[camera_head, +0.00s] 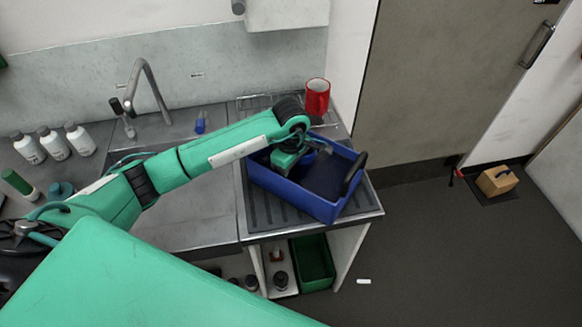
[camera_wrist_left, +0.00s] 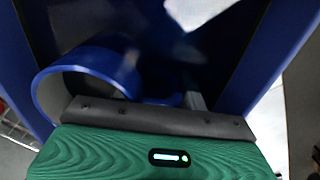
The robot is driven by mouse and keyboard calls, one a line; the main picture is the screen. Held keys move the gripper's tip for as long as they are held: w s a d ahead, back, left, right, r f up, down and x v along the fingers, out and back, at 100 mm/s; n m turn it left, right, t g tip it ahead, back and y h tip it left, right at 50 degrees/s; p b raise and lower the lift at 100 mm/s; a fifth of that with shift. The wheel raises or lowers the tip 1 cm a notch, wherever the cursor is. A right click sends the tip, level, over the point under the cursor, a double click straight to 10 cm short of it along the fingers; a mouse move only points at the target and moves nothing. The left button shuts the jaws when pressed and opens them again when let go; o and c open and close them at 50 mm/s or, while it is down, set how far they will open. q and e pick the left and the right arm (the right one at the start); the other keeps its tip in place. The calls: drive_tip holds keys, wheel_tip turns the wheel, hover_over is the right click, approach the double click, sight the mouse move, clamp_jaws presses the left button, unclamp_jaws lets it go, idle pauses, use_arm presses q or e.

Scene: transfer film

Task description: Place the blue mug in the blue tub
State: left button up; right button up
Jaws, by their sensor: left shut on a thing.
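The blue tub (camera_head: 300,194) stands on the ribbed drainboard beside the sink, with a dark inside and a dark handle at its right end. Its blue wall also shows in the left wrist view (camera_wrist_left: 283,48). My left gripper (camera_head: 298,162) reaches down into the tub from the left and is shut on the blue mug (camera_head: 323,151). In the left wrist view the mug (camera_wrist_left: 82,68) lies tilted at the jaws with its round rim facing left, between the tub's walls. Whether it touches the tub's floor cannot be told. My right gripper is not in view.
A tap (camera_head: 150,92) and several white bottles (camera_head: 54,143) are to the left. A green crate (camera_head: 313,263) sits below the counter. A cardboard box (camera_head: 497,181) lies on the floor at right.

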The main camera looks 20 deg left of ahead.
use_arm(q)
drive_tip(key=shift+f, duration=0.1)
drive_tip(key=shift+f+b, duration=0.1)
drive_tip(key=shift+b, duration=0.2)
drive_tip(key=o, duration=1.3)
drive_tip(key=shift+o, duration=0.2)
drive_tip(key=shift+r+p, duration=0.3)
drive_tip(key=shift+p, duration=0.05)
wheel_tip(320, 180, up, 11)
drive_tip(key=b, duration=0.4)
drive_tip(key=shift+r, duration=0.4)
